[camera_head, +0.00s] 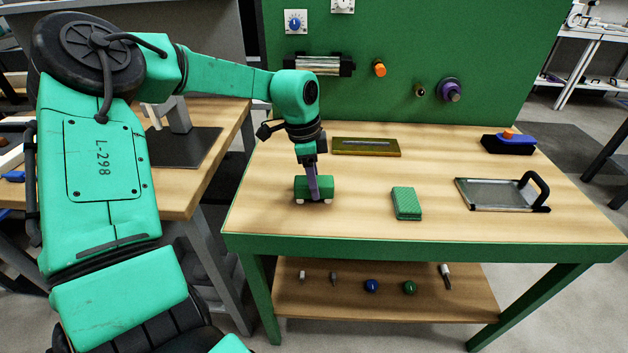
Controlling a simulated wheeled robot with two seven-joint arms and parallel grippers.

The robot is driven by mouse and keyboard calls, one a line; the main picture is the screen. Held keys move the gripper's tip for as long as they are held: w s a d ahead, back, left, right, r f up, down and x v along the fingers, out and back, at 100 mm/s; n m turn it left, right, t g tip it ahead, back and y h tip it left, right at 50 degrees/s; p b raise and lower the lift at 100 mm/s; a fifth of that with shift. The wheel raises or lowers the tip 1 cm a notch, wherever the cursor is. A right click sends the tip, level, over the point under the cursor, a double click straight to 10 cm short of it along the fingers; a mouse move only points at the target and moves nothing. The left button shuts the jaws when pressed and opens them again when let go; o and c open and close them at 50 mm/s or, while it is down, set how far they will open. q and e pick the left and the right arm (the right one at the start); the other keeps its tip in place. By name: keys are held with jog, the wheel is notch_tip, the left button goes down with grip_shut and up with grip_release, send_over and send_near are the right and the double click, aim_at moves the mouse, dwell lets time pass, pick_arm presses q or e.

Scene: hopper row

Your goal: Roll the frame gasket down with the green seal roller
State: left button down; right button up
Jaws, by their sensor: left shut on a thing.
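My left gripper (312,180) reaches down to the front left of the table and is shut on a green block with white roller-like ends (325,189), which looks like the green seal roller. It is upright, at or just above the tabletop; I cannot tell if it touches. A grey pane in a dark frame with a black handle (489,194) lies at the right. A gasket on this frame is too small to make out. My right gripper is not in view.
On the wooden table (262,205) are a green textured block (407,203), an olive flat tray (366,147) and a blue-and-orange tool (508,143). A green panel (400,30) with knobs stands behind. The lower shelf (390,303) holds several small items.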

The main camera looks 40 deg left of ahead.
aim_at(319, 180)
pick_arm(q)
jog(key=shift+r+p, duration=2)
jog(key=shift+r, duration=1.1)
jog(key=shift+w, duration=0.1)
